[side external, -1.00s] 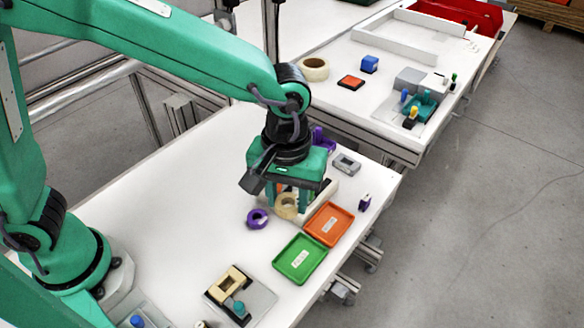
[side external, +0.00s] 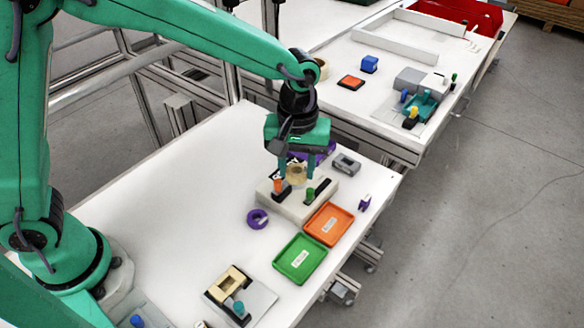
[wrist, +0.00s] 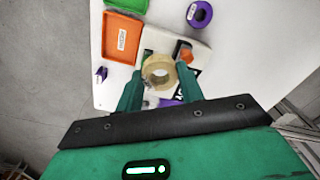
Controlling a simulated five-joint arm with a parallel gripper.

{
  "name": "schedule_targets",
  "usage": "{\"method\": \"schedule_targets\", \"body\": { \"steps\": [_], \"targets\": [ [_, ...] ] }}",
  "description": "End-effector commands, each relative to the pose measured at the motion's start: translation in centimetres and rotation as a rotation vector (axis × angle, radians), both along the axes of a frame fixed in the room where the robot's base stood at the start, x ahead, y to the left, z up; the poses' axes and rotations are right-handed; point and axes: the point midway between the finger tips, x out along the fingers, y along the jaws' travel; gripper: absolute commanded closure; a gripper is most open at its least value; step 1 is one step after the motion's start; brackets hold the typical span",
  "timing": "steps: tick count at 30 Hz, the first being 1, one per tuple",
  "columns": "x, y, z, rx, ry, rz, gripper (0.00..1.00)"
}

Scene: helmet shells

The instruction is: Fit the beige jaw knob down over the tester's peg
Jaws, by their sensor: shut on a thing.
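The beige jaw knob (side external: 297,173) is a thick ring, gripped between the two green fingers of my gripper (side external: 297,170). In the wrist view the knob (wrist: 149,65) shows its round opening towards the camera, with my gripper's fingertips (wrist: 160,82) on either side of it. The tester (side external: 297,208) is a pale block on the table with an orange piece (side external: 279,187) and a green piece (side external: 310,194) standing on it. The knob is held over the tester's back part and appears raised above it. I cannot make out the peg; the knob and fingers may hide it.
An orange tray (side external: 345,211) and a green tray (side external: 300,277) lie in front of the tester. A purple ring (side external: 258,219) is to its left, a grey block (side external: 347,163) behind right, and a purple part (side external: 365,202) near the edge. The table's left side is clear.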

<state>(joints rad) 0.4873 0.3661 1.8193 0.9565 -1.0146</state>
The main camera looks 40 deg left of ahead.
Motion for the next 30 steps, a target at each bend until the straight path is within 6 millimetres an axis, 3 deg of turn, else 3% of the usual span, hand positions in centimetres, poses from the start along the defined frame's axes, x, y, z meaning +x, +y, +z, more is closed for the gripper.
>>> {"method": "schedule_targets", "body": {
  "steps": [12, 23, 30],
  "targets": [
    [4.5, 3.5, -3.5, 0.000, 0.000, 0.000, 0.84],
    [4.8, 3.8, -4.1, 0.000, 0.001, -0.001, 0.84],
    [4.8, 3.8, -6.7, 0.001, 0.002, -0.001, 0.84]
  ]
}}
